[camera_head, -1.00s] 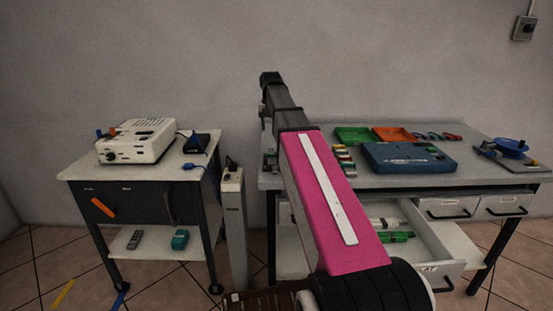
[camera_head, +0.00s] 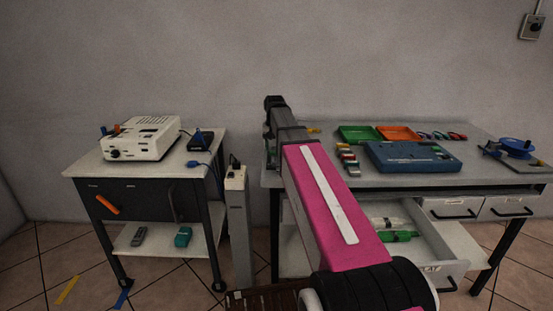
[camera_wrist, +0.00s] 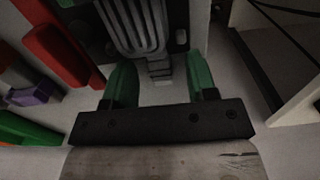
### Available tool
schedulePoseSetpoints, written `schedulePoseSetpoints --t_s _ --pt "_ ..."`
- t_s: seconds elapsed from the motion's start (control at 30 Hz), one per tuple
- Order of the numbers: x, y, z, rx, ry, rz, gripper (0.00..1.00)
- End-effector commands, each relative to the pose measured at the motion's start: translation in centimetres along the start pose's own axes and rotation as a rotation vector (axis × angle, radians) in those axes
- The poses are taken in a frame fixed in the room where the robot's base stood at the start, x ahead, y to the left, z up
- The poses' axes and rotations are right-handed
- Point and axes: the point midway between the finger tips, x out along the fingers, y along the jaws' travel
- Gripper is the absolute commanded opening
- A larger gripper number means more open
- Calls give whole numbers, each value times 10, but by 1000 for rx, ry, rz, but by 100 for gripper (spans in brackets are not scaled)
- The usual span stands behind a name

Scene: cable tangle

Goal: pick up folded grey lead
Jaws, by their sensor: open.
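In the wrist view, my gripper (camera_wrist: 162,82) is open, with its two green fingers spread apart. A grey bundle of parallel folded strands (camera_wrist: 142,28), which looks like the folded grey lead, lies beyond and between the fingertips. A narrow ridged grey piece (camera_wrist: 160,70) shows at its near end, between the fingers. I cannot tell how high the fingers are above it. Nothing is visibly held. In the head view, my pink arm hides the gripper and the lead.
The workbench (camera_head: 410,180) carries a blue case (camera_head: 412,157), a green tray (camera_head: 357,134), an orange tray (camera_head: 398,133) and a blue reel (camera_head: 516,146). A drawer below is open. In the wrist view, a red bar (camera_wrist: 58,42) lies close left of the fingers; the bench edge is right.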

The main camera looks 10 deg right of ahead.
Motion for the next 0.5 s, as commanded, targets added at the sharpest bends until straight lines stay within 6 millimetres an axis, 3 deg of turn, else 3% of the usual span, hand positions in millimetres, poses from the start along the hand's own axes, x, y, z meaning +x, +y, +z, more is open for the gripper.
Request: schedulePoseSetpoints --t_s 0.1,0.2,0.27,0.5 --pt "0 0 0 0 0 0 49" --pt "0 0 0 0 0 0 16" --pt "0 0 0 0 0 0 0" --pt "-1 0 0 0 0 0 0"
